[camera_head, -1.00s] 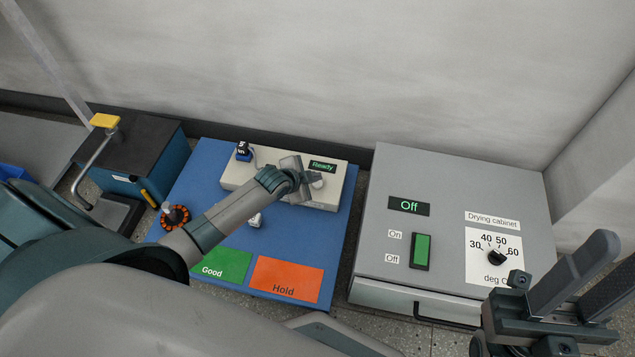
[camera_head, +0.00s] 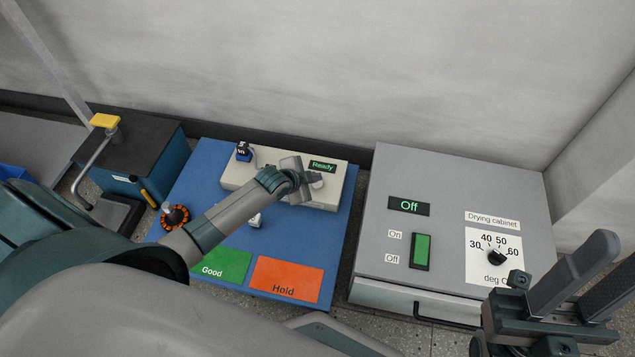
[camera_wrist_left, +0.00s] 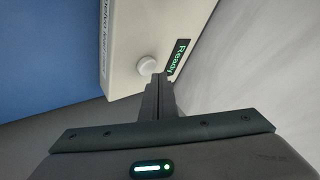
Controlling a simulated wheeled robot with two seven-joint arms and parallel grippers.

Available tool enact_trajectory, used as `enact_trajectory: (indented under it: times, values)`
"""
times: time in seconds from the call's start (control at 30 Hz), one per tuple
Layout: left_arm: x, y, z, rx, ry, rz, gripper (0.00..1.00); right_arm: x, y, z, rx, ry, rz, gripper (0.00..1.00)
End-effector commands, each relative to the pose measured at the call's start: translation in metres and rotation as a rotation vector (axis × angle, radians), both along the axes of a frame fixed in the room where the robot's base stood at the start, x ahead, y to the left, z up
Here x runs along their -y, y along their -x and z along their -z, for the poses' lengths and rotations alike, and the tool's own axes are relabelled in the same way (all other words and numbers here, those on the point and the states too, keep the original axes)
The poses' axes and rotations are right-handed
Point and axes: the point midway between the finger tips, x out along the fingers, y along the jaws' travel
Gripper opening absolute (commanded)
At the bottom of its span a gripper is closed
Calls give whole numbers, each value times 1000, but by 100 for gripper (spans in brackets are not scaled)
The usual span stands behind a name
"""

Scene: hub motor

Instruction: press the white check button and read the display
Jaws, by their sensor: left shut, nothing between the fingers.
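My left gripper (camera_head: 306,186) is shut and empty. In the left wrist view its fingertips (camera_wrist_left: 160,78) are close to the button, just beside it; I cannot tell whether they touch. In the head view the gripper partly hides the button. My right gripper (camera_head: 598,278) is open and empty at the lower right.
A blue mat (camera_head: 225,236) bears the tester, a green Good area (camera_head: 222,264), an orange Hold area (camera_head: 286,278) and an orange-black motor part (camera_head: 175,217). A grey drying cabinet (camera_head: 460,190) reading "Off" stands right. A dark press-like box (camera_head: 130,150) stands left.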

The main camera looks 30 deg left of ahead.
Motion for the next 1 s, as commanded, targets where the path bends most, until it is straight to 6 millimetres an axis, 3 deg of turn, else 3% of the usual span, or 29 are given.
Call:
enact_trajectory:
  times: [1.0]
  values:
    - [0,0,10,0,0,0,0,0,0,1,0,1,0,31]
